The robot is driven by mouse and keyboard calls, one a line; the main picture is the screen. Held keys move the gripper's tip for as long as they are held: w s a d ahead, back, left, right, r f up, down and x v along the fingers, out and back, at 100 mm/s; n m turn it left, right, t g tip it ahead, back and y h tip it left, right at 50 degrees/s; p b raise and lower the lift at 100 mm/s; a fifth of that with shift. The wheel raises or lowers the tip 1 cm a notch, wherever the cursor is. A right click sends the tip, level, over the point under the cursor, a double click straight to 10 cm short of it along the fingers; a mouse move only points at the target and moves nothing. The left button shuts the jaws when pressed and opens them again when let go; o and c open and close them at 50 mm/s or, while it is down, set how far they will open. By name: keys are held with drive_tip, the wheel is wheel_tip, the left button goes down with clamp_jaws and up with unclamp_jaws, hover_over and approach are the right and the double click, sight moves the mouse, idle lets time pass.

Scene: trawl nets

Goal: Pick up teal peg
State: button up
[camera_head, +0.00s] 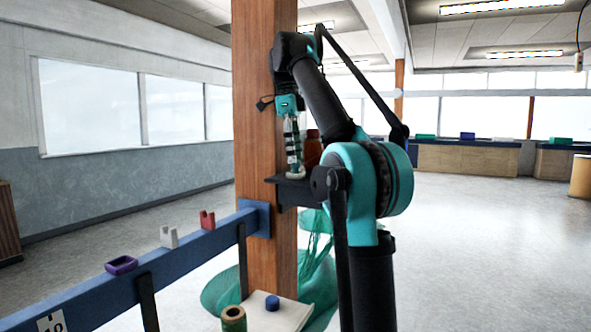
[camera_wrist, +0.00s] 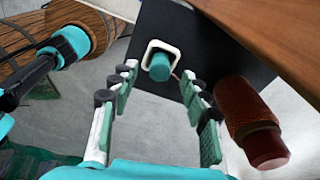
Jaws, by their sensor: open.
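The teal peg (camera_wrist: 159,67) stands inside a white square ring (camera_wrist: 175,50) on a dark shelf (camera_wrist: 208,42). In the wrist view its round end shows between my fingertips, and its lower part is hidden. My gripper (camera_wrist: 161,73) is open, with one finger to the left of the peg and one to the right. I cannot tell whether the fingers touch it. In the head view my gripper (camera_head: 294,165) points down over the small shelf (camera_head: 292,194) on the wooden post; the peg cannot be made out there.
A red-brown bottle-like cylinder (camera_wrist: 250,120) stands close to the right finger. The wooden post (camera_head: 265,100) rises beside the shelf. A blue rail (camera_head: 190,255) carries purple, white and red holders at left. Teal netting (camera_head: 315,250) hangs below. The floor at right is clear.

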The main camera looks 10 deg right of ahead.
sight(295, 168)
drive_tip(key=shift+s+d+f, duration=0.1)
drive_tip(key=shift+d+f, duration=0.05)
drive_tip(key=shift+f, duration=1.2)
drive_tip(key=shift+c, duration=0.5)
drive_tip(key=c, duration=0.9)
